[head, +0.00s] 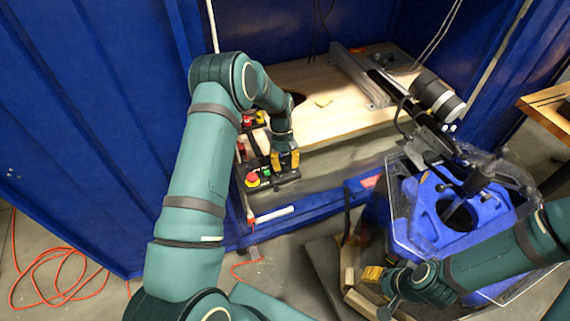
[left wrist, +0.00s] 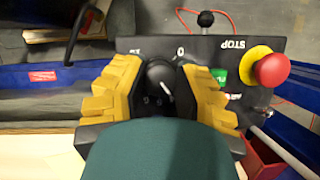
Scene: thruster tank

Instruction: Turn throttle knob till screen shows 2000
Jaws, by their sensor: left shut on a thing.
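The throttle knob (left wrist: 160,82) is a black round knob with a white pointer mark, on a dark control panel (left wrist: 135,45). My left gripper (left wrist: 158,88) is shut on it, with a yellow finger pad on each side. In the head view the left gripper (head: 285,160) reaches down to the right part of the control panel (head: 262,187), hiding the knob. My right gripper (head: 373,275) is at the lower right, away from the panel; whether its fingers are apart is unclear. No screen reading can be made out in either view.
A red stop button (left wrist: 272,69) on a yellow base and a green button (left wrist: 219,76) sit close beside the left gripper. A wooden deck (head: 320,100) lies behind the panel. A clear bin with a blue insert (head: 426,208) stands near the right arm. An orange cable (head: 60,265) lies on the floor.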

